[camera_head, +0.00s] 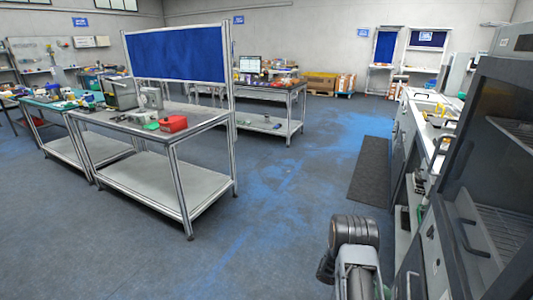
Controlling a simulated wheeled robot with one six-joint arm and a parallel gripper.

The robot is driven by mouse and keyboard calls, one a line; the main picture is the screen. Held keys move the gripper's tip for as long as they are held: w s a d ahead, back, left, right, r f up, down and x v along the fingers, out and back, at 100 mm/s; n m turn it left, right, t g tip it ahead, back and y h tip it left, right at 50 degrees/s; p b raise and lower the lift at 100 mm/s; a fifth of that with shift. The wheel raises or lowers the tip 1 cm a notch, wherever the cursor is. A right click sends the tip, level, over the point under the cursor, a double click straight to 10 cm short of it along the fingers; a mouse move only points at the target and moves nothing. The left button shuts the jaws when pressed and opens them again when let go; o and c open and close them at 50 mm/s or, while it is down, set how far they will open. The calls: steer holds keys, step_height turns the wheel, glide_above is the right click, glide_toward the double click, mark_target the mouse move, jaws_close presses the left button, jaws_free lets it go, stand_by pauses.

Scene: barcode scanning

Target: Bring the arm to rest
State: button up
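Part of my arm (354,245) shows at the bottom of the head view, right of the middle, as a dark rounded joint and a grey link. It stands over the blue-grey floor, in front of the grey cabinets on the right. My gripper cannot be made out in this view, so its fingers and anything in them are hidden. No barcode scanner can be made out.
Dark grey cabinets (490,200) stand close on the right. A dark mat (370,170) lies beside them. The middle floor is clear.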

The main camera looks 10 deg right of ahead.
steer(key=s+a+f+m+y, duration=0.3)
steer(key=s+m+y, duration=0.1)
steer(key=m, duration=0.1)
steer(key=a+r+m+t+y+p, duration=0.1)
steer(key=a+r+m+y, duration=0.4)
steer(key=a+m, duration=0.15)
steer(key=a+r+m+t+y+p, duration=0.2)
steer(key=a+r+t, duration=0.2)
steer(key=r, duration=0.5)
steer(key=s+a+r+m+t+y+p, duration=0.1)
steer(key=a+r+m+t+p, duration=0.1)
steer(key=a+r, duration=0.6)
steer(key=s+a+r+m+t+y+p, duration=0.1)
steer(key=a+r+m+t+y+p, duration=0.1)
steer(key=a+r+m+t, duration=0.2)
step_height(320, 180, up, 7)
steer(key=a+t, duration=0.1)
steer(key=t, duration=0.2)
steer(key=shift+a+y, duration=0.3)
steer(key=shift+a, duration=0.1)
